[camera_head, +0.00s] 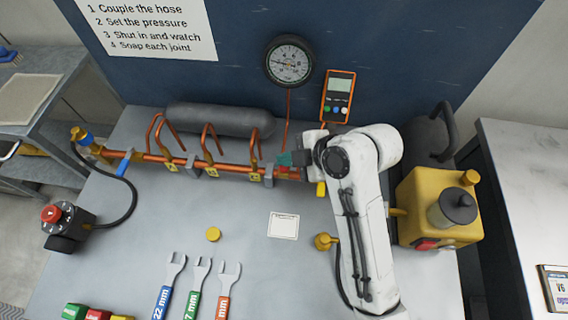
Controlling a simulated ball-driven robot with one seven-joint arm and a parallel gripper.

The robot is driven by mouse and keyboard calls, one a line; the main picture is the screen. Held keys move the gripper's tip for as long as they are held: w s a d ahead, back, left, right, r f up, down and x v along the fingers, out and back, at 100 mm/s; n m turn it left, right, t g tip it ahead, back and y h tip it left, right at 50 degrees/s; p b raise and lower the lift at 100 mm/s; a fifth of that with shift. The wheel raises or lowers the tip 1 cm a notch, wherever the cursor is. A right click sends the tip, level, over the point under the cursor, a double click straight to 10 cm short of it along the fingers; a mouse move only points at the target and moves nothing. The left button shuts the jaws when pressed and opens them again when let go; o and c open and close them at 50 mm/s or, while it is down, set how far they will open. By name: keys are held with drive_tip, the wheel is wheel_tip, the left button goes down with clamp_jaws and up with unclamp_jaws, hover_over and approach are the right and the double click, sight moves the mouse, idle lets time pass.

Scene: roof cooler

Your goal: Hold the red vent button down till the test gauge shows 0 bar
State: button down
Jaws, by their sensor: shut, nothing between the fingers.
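A round red button (50,213) tops a black fitting at the left edge of the bench, joined by a black hose to the copper pipe (222,166). A round dial gauge (289,60) hangs on the blue back panel; its reading is too small to tell. An orange handheld meter (338,97) with a pale screen and small coloured buttons stands right of it; its screen cannot be read. No label shows which red part is the vent button. My gripper (284,159) is shut and empty near the pipe's right end, far right of the round red button.
Wrenches (199,287) and coloured blocks (97,313) lie at the front. A yellow pump unit (436,207) stands right of my arm. A white card (283,225) and a yellow cap (213,234) lie mid-bench. A grey cylinder (220,120) lies behind the pipe. The left-centre bench is mostly clear.

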drive_tip(key=shift+f, duration=0.4)
drive_tip(key=shift+f+b, duration=0.55)
drive_tip(key=shift+f, duration=0.05)
idle(7.0)
